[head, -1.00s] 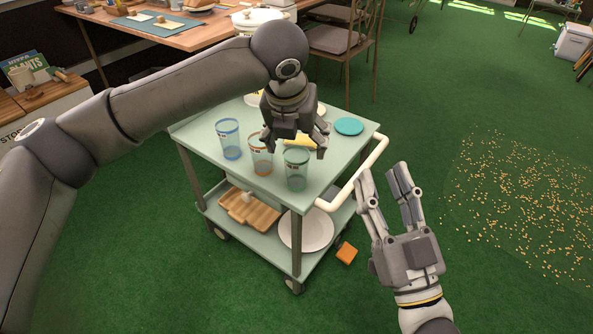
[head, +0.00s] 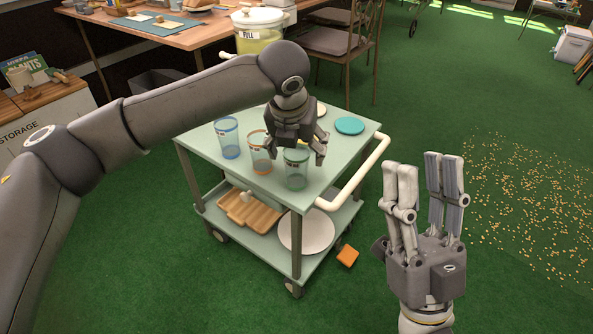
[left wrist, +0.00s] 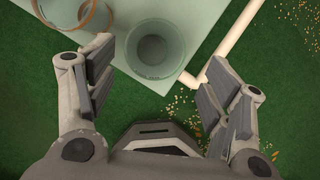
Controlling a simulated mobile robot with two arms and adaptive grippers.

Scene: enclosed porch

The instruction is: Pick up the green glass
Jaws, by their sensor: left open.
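The green glass (head: 296,170) stands upright near the front corner of the cart's top, the rightmost in a row of three glasses. My left gripper (head: 298,160) is open just above and behind it. In the left wrist view the green glass (left wrist: 155,50) shows from above, between and ahead of the open fingers (left wrist: 160,95), apart from both. An orange-rimmed glass (head: 260,152) stands to its left, and it also shows in the left wrist view (left wrist: 82,14). A blue glass (head: 229,138) is further left. My right gripper (head: 428,200) is open and empty, right of the cart.
The pale green cart (head: 200,143) has a white handle (head: 358,175) on its right side. A teal disc (head: 349,125) lies on its top. A wooden tray (head: 250,212) and white plate (head: 306,232) rest on the lower shelf. An orange block (head: 347,256) lies on the floor.

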